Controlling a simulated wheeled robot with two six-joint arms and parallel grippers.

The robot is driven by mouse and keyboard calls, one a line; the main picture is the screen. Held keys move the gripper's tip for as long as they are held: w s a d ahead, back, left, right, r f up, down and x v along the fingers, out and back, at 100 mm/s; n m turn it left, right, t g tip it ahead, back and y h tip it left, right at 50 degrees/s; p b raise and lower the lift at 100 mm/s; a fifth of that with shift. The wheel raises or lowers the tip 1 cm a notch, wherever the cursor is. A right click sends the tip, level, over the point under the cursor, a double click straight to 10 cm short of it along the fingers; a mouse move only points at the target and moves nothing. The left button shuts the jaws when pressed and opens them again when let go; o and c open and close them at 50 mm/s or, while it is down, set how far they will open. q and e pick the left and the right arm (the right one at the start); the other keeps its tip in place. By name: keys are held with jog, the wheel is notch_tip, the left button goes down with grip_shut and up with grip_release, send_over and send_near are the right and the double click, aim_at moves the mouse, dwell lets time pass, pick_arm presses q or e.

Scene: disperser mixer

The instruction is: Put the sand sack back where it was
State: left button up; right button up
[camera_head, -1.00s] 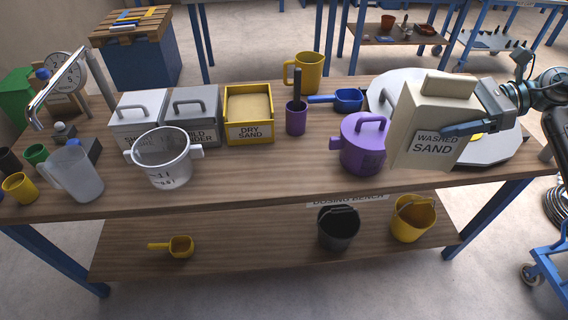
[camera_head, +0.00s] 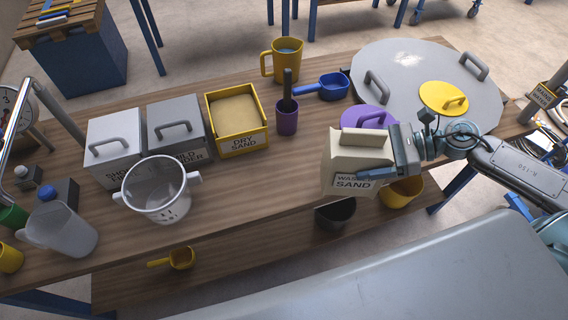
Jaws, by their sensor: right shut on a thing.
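The sand sack (camera_head: 345,160) is a beige block-shaped bag with a handle-like top and a label reading "WASHED SAND". My right gripper (camera_head: 385,155) comes in from the right and is shut on the sack's right side. The sack is upright at the front edge of the bench (camera_head: 250,190), in front of the purple lidded pot (camera_head: 368,116), and hides most of that pot. I cannot tell whether the sack's bottom touches the bench. My left gripper does not show.
A yellow box labelled "DRY SAND" (camera_head: 240,147), a purple cup (camera_head: 287,120), a blue scoop (camera_head: 333,86) and a white strainer pot (camera_head: 158,188) stand on the bench. A large grey lid (camera_head: 420,65) lies at right. Black and yellow buckets sit below.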

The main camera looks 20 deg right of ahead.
jog(key=shift+a+f, duration=0.15)
jog(key=shift+a, duration=0.1)
jog(key=shift+w+a, duration=0.3)
jog(key=shift+a, duration=0.3)
jog(key=w+a+f+p, duration=0.5)
jog(key=w+a, duration=0.3)
jog(key=a, duration=0.3)
jog(key=shift+w+p, duration=0.2)
jog(key=shift+p, duration=0.25)
jog(key=shift+a, duration=0.1)
jog(key=shift+f, duration=0.15)
jog(key=o, duration=1.3)
